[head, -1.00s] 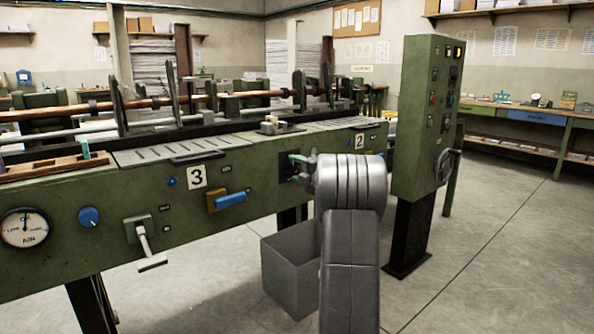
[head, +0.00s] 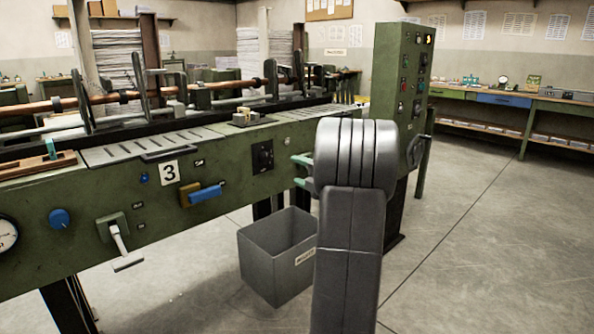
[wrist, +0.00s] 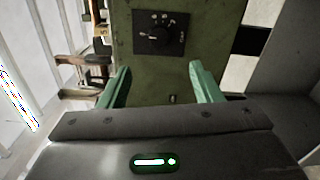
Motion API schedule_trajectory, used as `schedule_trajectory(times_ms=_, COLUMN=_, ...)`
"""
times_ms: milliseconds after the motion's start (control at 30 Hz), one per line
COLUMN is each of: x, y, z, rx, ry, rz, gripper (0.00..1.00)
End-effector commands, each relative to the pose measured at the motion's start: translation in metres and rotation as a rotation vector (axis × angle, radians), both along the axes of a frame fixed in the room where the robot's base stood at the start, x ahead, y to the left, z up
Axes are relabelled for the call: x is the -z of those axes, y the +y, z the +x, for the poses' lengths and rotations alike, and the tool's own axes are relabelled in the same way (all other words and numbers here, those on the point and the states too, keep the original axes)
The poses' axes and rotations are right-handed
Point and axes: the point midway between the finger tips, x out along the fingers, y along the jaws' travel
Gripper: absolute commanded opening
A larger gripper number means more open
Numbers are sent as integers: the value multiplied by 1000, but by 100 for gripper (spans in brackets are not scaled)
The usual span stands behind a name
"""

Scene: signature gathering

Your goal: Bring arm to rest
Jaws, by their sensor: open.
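My gripper (head: 300,171) is in front of the long green machine (head: 225,190). Its two green fingers stick out to the left of my grey arm in the head view. In the wrist view my gripper (wrist: 160,88) has its fingers spread wide with nothing between them. Ahead of the fingers is a black panel with a rotary knob (wrist: 155,36) on the green machine face. The same knob panel (head: 262,156) shows in the head view, apart from the fingers. My arm hides part of the machine's right end.
A grey open bin (head: 275,262) stands on the floor below my gripper. A lever (head: 120,240) and a blue handle (head: 205,194) stick out from the machine. A tall green control cabinet (head: 402,80) stands behind my arm. The floor at right is clear.

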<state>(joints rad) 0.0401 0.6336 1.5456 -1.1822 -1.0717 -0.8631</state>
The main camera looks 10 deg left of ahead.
Motion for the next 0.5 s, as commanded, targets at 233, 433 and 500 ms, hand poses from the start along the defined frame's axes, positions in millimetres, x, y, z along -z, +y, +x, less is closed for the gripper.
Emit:
schedule_trajectory(times_ms=233, x=0, y=2, z=2, rx=0, ry=0, rz=0, gripper=58)
schedule_trajectory(times_ms=433, x=2, y=20, z=15, rx=-3, ry=0, rz=0, gripper=58)
schedule_trajectory(times_ms=500, x=3, y=31, z=23, rx=-4, ry=0, rz=-1, gripper=58)
